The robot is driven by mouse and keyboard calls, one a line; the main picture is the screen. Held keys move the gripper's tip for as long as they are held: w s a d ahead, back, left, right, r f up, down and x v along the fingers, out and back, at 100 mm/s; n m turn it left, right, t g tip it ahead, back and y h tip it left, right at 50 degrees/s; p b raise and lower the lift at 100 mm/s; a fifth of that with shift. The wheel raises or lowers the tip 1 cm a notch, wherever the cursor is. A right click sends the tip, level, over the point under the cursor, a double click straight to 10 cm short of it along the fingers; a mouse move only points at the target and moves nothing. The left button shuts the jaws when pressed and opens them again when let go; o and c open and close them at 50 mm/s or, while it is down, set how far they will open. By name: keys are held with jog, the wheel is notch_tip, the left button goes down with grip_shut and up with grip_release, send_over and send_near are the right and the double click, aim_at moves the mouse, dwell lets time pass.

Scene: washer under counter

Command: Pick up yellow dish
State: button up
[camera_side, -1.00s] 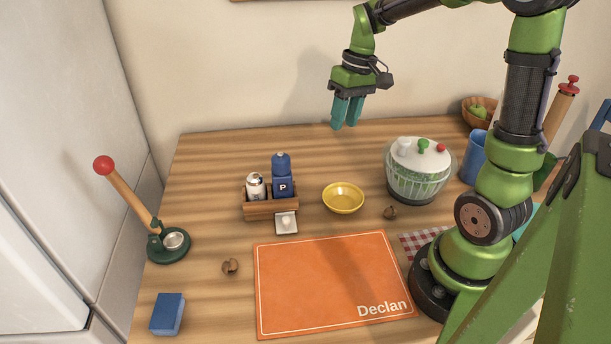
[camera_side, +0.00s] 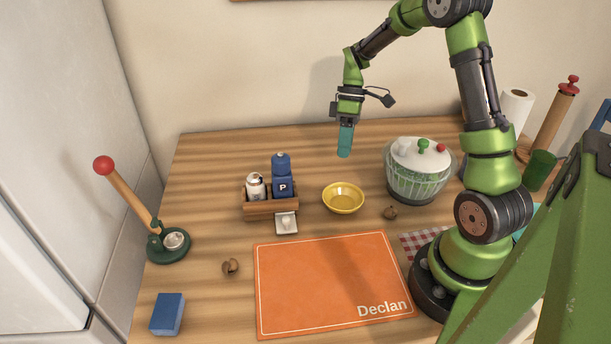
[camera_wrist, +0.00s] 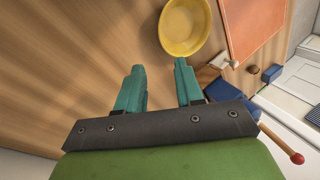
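The yellow dish (camera_side: 343,198) is a small shallow round bowl sitting upright on the wooden table, between the shaker caddy and the salad spinner. It also shows at the top of the wrist view (camera_wrist: 184,27). My gripper (camera_side: 344,154) points down above and behind the dish, apart from it. In the wrist view its two teal fingers (camera_wrist: 158,70) are spread apart with nothing between them. The dish lies ahead of the fingertips, near the right one in that picture.
Left of the dish is a wooden caddy (camera_side: 271,210) with shakers (camera_side: 281,178). Right is a salad spinner (camera_side: 417,171) and a small brown nut-like thing (camera_side: 390,213). An orange mat (camera_side: 333,285) lies in front. The table behind the dish is clear.

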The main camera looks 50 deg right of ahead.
aim_at(343, 200)
jog(key=x, duration=0.3)
jog(key=shift+s+x, duration=0.25)
jog(key=shift+x, duration=1.05)
jog(key=shift+s+x, duration=0.25)
jog(key=shift+x, duration=1.1)
jog(key=shift+r, duration=0.15)
grip_shut()
